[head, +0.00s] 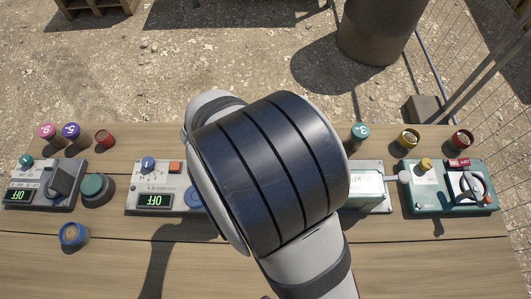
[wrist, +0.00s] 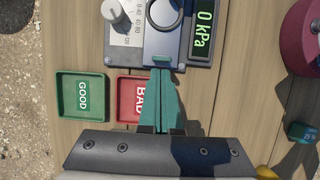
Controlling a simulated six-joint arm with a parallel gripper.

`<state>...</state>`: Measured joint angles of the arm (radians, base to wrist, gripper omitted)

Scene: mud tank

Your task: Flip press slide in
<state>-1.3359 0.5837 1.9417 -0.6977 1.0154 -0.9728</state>
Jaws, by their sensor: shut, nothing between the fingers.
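My gripper (wrist: 162,73) has teal fingers closed together with nothing between them. In the wrist view, its tips overlap the near edge of a grey device (wrist: 137,48) with a white knob (wrist: 115,11), a dark round ring (wrist: 164,12) and a display (wrist: 204,30) reading 0 kPa. I cannot tell whether they touch. In the head view, my arm hides the gripper and the table's middle. At right, a teal box (head: 425,195) carries a yellow knob (head: 426,164), a red switch (head: 459,162) and a dial with a lever (head: 469,187). A teal round button (head: 96,188) sits at left.
A green GOOD tray (wrist: 82,118) and a red BAD tray (wrist: 127,113) lie by the fingers, the red partly covered. Small cups and numbered pieces line the table's back (head: 255,240). The front is mostly clear.

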